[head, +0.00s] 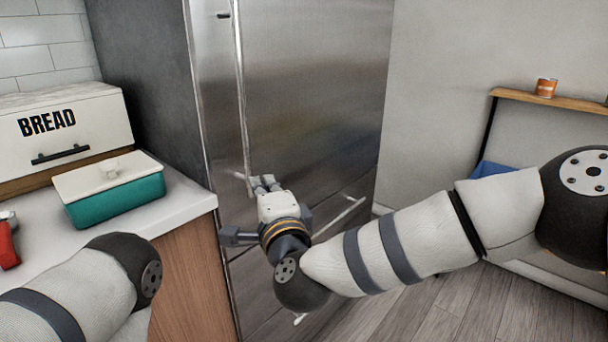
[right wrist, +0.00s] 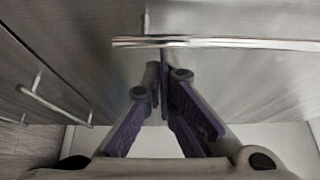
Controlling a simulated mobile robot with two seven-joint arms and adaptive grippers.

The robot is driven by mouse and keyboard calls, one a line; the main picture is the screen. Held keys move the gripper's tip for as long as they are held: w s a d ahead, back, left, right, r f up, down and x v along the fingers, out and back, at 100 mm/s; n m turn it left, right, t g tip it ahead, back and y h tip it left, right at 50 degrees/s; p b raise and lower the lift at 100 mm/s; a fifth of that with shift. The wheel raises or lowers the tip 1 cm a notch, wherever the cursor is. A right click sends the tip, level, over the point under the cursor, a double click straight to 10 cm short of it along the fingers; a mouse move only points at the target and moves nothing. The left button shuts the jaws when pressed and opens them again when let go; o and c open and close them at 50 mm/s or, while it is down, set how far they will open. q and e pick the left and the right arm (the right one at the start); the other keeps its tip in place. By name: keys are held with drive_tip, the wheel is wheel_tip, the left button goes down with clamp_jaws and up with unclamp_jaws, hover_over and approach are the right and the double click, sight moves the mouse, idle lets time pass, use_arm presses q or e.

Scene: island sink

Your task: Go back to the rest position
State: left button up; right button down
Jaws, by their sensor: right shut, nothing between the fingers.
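My right gripper (head: 264,184) is in front of the steel fridge (head: 310,90), close to the lower end of its long vertical handle (head: 241,90). Its fingers are shut with nothing between them. In the right wrist view the purple-padded fingers (right wrist: 164,80) come together just short of a bright bar (right wrist: 220,43). I cannot tell whether they touch the fridge. My left arm enters at the lower left of the head view, and its gripper is out of sight.
A white counter (head: 180,208) at left holds a bread box (head: 70,125), a teal lidded dish (head: 118,200) and a red object (head: 8,245). A drawer handle (head: 340,213) sticks out low on the fridge. A shelf (head: 565,103) with an orange can (head: 546,88) stands right.

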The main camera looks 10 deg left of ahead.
drive_tip(key=s+a+p, duration=0.1)
drive_tip(key=s+a, duration=0.6)
drive_tip(key=s+d+f+n+g+h, duration=0.1)
drive_tip(key=s+d+f+n+g, duration=0.2)
drive_tip(key=s+d+f, duration=0.5)
drive_tip(key=s+d+f+n+g+h, duration=0.1)
drive_tip(key=s+d+f+n+g, duration=0.2)
drive_tip(key=f, duration=0.8)
drive_tip(key=s+d+f+n+g+h, duration=0.1)
drive_tip(key=s+d+f+n+g, duration=0.25)
drive_tip(key=d+f, duration=0.5)
use_arm(q)
drive_tip(key=w+r, duration=0.1)
drive_tip(key=w+r+t, duration=0.1)
drive_tip(key=shift+w+a+r, duration=0.1)
drive_tip(key=shift+w+a, duration=0.05)
drive_tip(key=shift+w, duration=0.2)
use_arm(e)
drive_tip(key=s+d+f+n+g+h, duration=0.1)
drive_tip(key=s+d+g, duration=0.2)
drive_tip(key=s+d, duration=0.4)
drive_tip(key=s+d+f+n+g+h, duration=0.1)
drive_tip(key=s+d+f+g+h, duration=0.1)
drive_tip(key=s+d, duration=0.6)
drive_tip(key=s+d+f+n+g+h, duration=0.1)
drive_tip(key=s+d+g, duration=0.3)
drive_tip(key=s+d, duration=0.4)
drive_tip(key=s+f+h, duration=0.1)
drive_tip(key=s, duration=0.4)
drive_tip(key=shift+f, duration=0.25)
